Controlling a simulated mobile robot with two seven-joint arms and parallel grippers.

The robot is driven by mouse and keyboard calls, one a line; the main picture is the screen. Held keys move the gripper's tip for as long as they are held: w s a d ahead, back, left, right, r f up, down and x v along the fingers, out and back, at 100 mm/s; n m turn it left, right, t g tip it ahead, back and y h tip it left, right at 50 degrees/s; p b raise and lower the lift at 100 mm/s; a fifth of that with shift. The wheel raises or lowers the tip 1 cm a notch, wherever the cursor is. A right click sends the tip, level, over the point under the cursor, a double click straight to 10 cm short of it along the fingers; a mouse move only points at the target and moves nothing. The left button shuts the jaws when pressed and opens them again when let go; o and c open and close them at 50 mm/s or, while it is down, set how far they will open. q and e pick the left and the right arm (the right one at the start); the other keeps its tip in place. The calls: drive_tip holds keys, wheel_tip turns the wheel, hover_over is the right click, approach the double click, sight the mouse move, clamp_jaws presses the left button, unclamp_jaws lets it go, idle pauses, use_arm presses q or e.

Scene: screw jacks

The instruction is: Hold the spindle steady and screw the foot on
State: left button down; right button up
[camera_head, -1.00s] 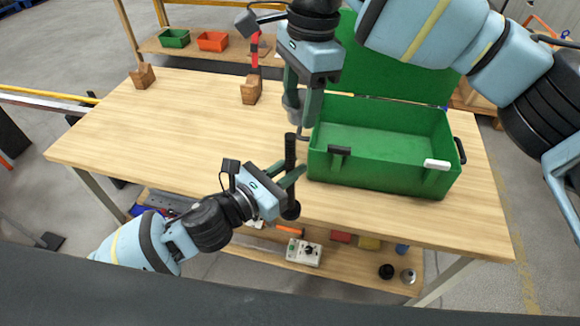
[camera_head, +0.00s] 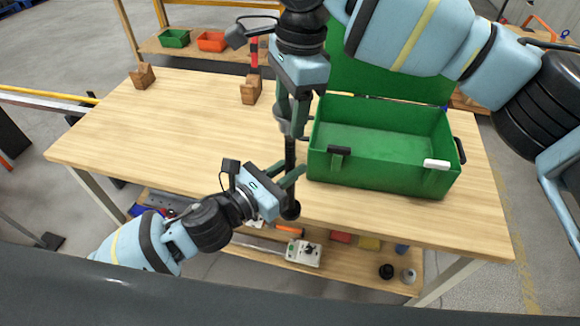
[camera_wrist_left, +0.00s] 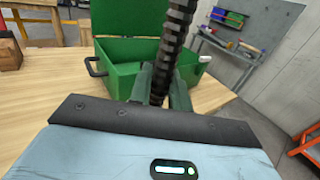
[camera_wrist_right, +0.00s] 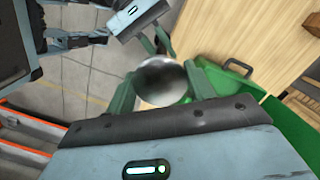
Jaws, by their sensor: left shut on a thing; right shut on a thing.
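The spindle (camera_head: 290,153) is a dark threaded rod standing roughly upright, with a round black lower end (camera_head: 290,211). My left gripper (camera_head: 288,180) is shut on it below its upper part. The ribbed rod also shows in the left wrist view (camera_wrist_left: 174,42). My right gripper (camera_head: 291,125) is shut on the foot (camera_head: 280,113), a grey round metal piece, directly above the spindle. The foot fills the space between the fingers in the right wrist view (camera_wrist_right: 160,80). The foot looks to be at the spindle's top end; I cannot tell whether they touch or the threads engage.
The open green case (camera_head: 375,160) stands close to the right of both grippers. Wooden blocks (camera_head: 250,90) sit on the bench (camera_head: 170,125), whose left side is mostly clear. A lower shelf (camera_head: 340,268) holds small items.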

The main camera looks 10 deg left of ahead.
sight(289, 128)
drive_tip(key=shift+f, duration=0.55)
drive_tip(key=shift+s, duration=0.1)
idle(0.4)
drive_tip(key=shift+f, duration=0.85)
drive_tip(key=shift+f, duration=0.55)
idle(0.4)
drive_tip(key=m+t, duration=0.1)
drive_tip(key=m, duration=0.5)
drive_tip(key=shift+m, duration=0.3)
drive_tip(key=o, duration=1.1)
